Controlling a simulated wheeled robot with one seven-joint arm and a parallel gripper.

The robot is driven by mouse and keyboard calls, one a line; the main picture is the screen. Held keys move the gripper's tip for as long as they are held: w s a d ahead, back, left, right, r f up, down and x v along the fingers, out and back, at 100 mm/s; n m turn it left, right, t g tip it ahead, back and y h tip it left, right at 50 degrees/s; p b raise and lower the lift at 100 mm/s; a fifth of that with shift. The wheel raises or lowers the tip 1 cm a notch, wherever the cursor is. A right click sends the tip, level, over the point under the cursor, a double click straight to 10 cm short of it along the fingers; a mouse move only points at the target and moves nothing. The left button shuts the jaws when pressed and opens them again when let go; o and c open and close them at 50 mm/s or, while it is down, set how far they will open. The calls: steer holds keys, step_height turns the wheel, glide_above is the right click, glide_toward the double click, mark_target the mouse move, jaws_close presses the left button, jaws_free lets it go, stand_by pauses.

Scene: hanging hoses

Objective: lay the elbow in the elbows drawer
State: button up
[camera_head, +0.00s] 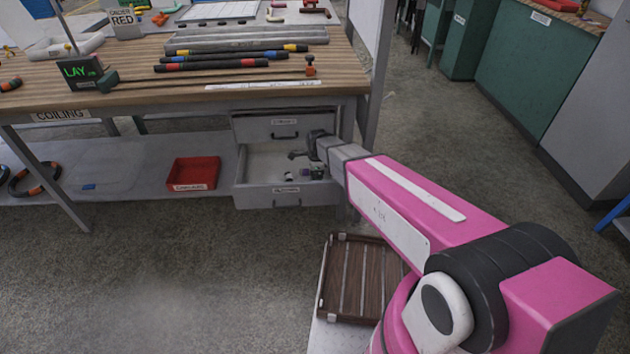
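The lower drawer (255,193) under the bench is pulled open. The labels on its front and on the shut drawer above (259,128) are too small to read surely. My gripper (299,154) is over the right part of the open drawer, reaching in from the right. It is small and dark, and I cannot tell whether its fingers are open or shut or hold anything. A small dark piece (317,173) and a small pale piece (291,175) are low in the drawer, below my gripper. I cannot tell whether either is the elbow.
The wooden bench top (130,93) above carries several hoses (225,64) and a LAY sign (83,72). A red bin (193,173) stands on the lower shelf, left of the drawer. A slatted brown tray (362,278) is near my arm. The front-left floor is clear.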

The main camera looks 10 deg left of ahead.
steer(key=shift+f, duration=1.8)
steer(key=shift+f, duration=0.1)
steer(key=o, duration=1)
steer(key=shift+c, duration=0.2)
step_height(320, 180, up, 12)
steer(key=shift+d+r, duration=0.15)
steer(key=s+d+r+n, duration=0.1)
steer(key=s+d+n, duration=0.2)
steer(key=d, duration=0.8)
steer(key=s+d+r+n, duration=0.1)
steer(key=s+d+n, duration=0.3)
steer(key=d+n, duration=0.3)
steer(key=s+d+r+n, duration=0.1)
steer(key=s+d+n, duration=0.3)
steer(key=d, duration=1.1)
steer(key=shift+s+d+r+n, duration=0.2)
steer(key=shift+d+r+n, duration=0.15)
steer(key=shift+n, duration=0.35)
